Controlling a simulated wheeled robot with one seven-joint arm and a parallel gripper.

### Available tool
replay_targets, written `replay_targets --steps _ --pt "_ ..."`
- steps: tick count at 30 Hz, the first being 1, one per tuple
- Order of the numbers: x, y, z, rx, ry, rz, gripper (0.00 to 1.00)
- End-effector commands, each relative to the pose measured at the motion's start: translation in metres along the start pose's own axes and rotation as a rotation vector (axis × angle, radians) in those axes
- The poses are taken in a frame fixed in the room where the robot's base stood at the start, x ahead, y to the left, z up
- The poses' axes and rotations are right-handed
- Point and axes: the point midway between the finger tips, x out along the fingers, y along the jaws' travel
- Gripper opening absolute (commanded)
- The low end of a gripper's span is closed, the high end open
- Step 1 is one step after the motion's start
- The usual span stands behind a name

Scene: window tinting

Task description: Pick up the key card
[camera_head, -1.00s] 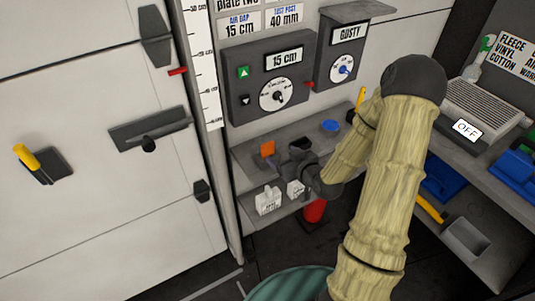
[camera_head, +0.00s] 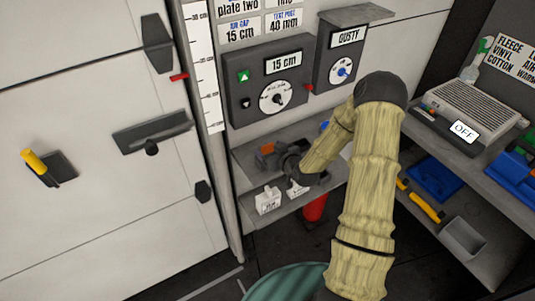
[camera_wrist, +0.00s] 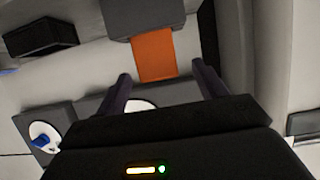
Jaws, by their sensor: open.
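The orange card (camera_head: 267,149), which I take for the key card, is on the upper shelf below the control boxes, partly hidden by my gripper in the head view. In the wrist view the orange card (camera_wrist: 154,56) extends from a dark grey block (camera_wrist: 145,18). My gripper (camera_head: 272,158) is at this shelf, right by the card. In the wrist view my gripper (camera_wrist: 164,84) has its two dark fingers apart, with the card ahead and between them in the picture. No contact between fingers and card shows.
White boxes (camera_head: 268,200) stand on the lower shelf, with a red cylinder (camera_head: 315,208) below. A side bench at right holds a grey machine (camera_head: 468,112) marked "OFF".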

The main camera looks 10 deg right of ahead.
Motion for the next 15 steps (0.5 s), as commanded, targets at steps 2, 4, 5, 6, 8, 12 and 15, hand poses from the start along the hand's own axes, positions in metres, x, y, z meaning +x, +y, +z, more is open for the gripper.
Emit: replay_targets --steps 2,4,5,6,8,12,15 --pt "0.007 0.000 -0.002 0.002 0.000 -0.001 0.71" --pt "0.016 0.001 -0.002 0.002 0.000 -0.001 0.71" --pt "0.020 0.001 -0.001 0.003 0.000 0.000 0.71" --pt "0.025 0.002 -0.001 0.003 0.000 0.000 0.71" --pt "0.033 0.002 0.000 0.002 0.000 0.000 0.71" --pt "0.045 0.002 0.001 0.000 0.001 0.000 0.71" --pt "0.046 0.002 0.002 0.000 0.000 0.000 0.71"
